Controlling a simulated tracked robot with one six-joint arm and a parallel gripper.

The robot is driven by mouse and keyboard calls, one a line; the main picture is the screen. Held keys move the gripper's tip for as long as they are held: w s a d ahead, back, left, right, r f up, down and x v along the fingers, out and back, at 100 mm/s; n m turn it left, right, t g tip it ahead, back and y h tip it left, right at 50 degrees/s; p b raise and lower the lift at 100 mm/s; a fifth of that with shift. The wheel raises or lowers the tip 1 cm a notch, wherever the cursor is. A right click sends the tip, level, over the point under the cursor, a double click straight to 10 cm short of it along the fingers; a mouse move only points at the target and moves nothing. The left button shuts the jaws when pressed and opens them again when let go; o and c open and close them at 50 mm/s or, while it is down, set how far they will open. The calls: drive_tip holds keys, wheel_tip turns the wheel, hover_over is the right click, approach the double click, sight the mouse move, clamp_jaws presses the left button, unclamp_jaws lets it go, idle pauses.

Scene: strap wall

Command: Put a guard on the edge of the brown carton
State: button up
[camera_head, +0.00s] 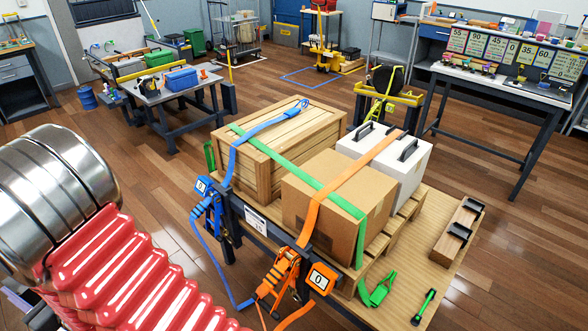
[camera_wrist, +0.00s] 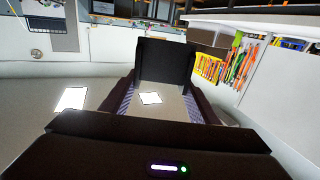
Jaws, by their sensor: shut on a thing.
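The brown carton (camera_head: 310,212) stands at the front of the load on the pallet table in the head view. An orange strap (camera_head: 345,186) and a green strap (camera_head: 322,187) cross its top. I see no guard on the carton's visible edges. My gripper (camera_wrist: 160,98) shows in the wrist view, its two dark fingers shut on a black plate-like piece (camera_wrist: 165,62), which looks like an edge guard. The held piece is clear of the carton; the carton is not in the wrist view. My gripper is outside the head view.
A slatted wooden crate (camera_head: 275,148) and a white box (camera_head: 405,170) with black handle-like pieces stand beside the carton. A wooden holder (camera_head: 458,232) with black pieces lies at the table's right. Orange (camera_head: 280,270) and blue (camera_head: 208,200) ratchets hang along the front rail.

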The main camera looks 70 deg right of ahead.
drive_tip(key=s+d+r+m+g+h, duration=0.1)
drive_tip(key=s+d+m+g+h, duration=0.2)
drive_tip(key=d, duration=0.6)
drive_tip(key=s+d+r+m+h, duration=0.15)
drive_tip(key=d+h, duration=0.35)
drive_tip(key=d, duration=0.5)
drive_tip(key=s+d+r+m+g+h, duration=0.1)
drive_tip(key=s+d+m+g+h, duration=0.2)
drive_tip(key=d, duration=0.6)
drive_tip(key=r+m+g+h, duration=0.2)
drive_tip(key=m+g+h, duration=0.3)
drive_tip(key=m+g, duration=1.2)
hover_over(316, 196)
drive_tip(key=a, duration=0.2)
drive_tip(key=n+g, duration=0.2)
drive_tip(key=shift+a+f, duration=0.1)
drive_tip(key=shift+a, duration=0.1)
drive_tip(key=shift+f, duration=0.2)
drive_tip(key=shift+d+f, duration=0.15)
drive_tip(key=shift+f, duration=4.9)
drive_tip(key=shift+s+d, duration=0.15)
drive_tip(key=shift+d, duration=0.05)
